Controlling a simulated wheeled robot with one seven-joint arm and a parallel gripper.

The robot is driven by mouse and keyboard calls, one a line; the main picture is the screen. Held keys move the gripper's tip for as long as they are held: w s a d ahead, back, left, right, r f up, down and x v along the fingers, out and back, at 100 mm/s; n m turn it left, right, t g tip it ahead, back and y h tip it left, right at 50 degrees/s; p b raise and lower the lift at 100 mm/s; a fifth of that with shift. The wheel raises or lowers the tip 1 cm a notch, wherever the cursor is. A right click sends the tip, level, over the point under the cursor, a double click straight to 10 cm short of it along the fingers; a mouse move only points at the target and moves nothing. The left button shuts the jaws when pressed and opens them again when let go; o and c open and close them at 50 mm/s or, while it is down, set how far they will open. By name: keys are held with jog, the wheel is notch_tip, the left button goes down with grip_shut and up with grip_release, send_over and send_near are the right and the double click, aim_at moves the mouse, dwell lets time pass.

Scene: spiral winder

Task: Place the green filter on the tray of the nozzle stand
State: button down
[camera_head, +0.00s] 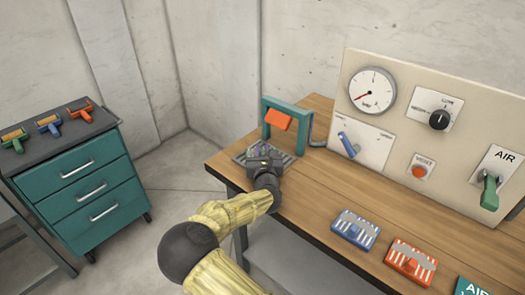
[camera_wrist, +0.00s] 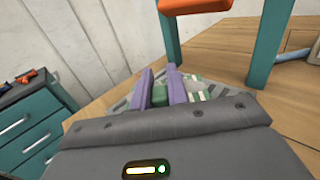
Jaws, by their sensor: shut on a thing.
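My gripper (camera_head: 263,157) is low over the grey slatted tray (camera_head: 291,161) of the nozzle stand (camera_head: 268,103), at the far left end of the workbench. In the wrist view its two purple fingers (camera_wrist: 162,80) are shut on the green block of the green filter (camera_wrist: 160,96). The filter's green-and-white striped part shows to the right of the fingers. Part of the tray (camera_wrist: 118,107) shows around it. My gripper hides most of the filter, and I cannot tell whether it touches the tray. The stand's green frame with its orange nozzle (camera_wrist: 193,5) rises behind the gripper.
A blue striped filter (camera_head: 355,229) and an orange striped filter (camera_head: 410,261) lie on the workbench (camera_head: 330,190) to the right. A panel with a gauge (camera_head: 373,91), a blue lever (camera_head: 347,143) and a green AIR handle (camera_head: 490,190) stands behind. A teal drawer cabinet (camera_head: 75,170) stands left.

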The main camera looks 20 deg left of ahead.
jog(key=shift+a+f, duration=0.1)
jog(key=shift+f, duration=0.1)
jog(key=c, duration=1.5)
grip_release()
jog(key=shift+s+r, duration=0.1)
jog(key=shift+c, duration=0.2)
jog(key=shift+o, duration=0.9)
jog(key=shift+r, duration=0.2)
jog(key=v, duration=1.2)
jog(key=shift+f, duration=0.1)
